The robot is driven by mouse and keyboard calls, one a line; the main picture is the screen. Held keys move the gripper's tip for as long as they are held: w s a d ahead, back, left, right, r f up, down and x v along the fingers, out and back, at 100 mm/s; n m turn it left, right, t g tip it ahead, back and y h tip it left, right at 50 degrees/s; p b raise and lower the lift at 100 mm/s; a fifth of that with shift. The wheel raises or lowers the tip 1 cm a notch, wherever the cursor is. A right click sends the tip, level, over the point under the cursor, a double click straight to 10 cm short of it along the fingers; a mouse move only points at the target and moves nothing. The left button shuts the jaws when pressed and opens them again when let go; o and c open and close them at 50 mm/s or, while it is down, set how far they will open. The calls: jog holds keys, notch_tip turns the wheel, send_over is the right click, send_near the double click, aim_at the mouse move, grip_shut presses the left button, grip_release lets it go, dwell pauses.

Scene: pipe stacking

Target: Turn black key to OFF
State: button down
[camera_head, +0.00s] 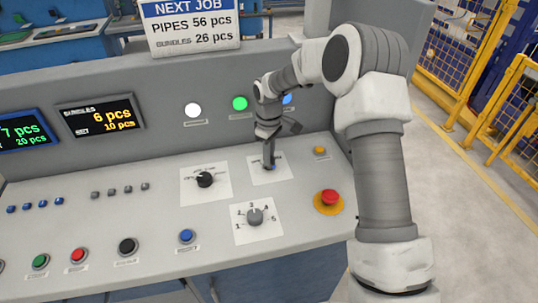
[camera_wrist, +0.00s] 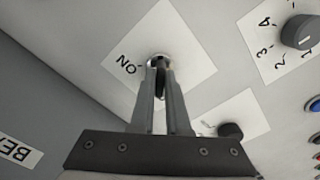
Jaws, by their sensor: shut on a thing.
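The black key (camera_wrist: 160,88) shows as a dark piece between my fingers, in a round metal lock on a white label plate (camera_wrist: 185,50). An ON mark shows beside the lock in the wrist view; the opposite side is covered by the fingers. My gripper (camera_wrist: 160,70) is shut on the key, fingertips close to the plate. In the head view my gripper (camera_head: 269,161) points down at the plate (camera_head: 284,173), and the key itself is hidden there. The key's exact angle is hard to tell.
A black selector (camera_head: 205,180) sits to the left and a grey numbered dial (camera_head: 255,216) sits in front. A red emergency button (camera_head: 329,198) and a small yellow button (camera_head: 320,150) are on the right. The panel's upright back (camera_head: 170,128) stands close behind my gripper.

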dwell(0.4)
jog(key=c, duration=0.9)
grip_release()
notch_tip(320, 180, up, 18)
jog(key=shift+f, duration=0.25)
jog(key=shift+r, duration=0.1)
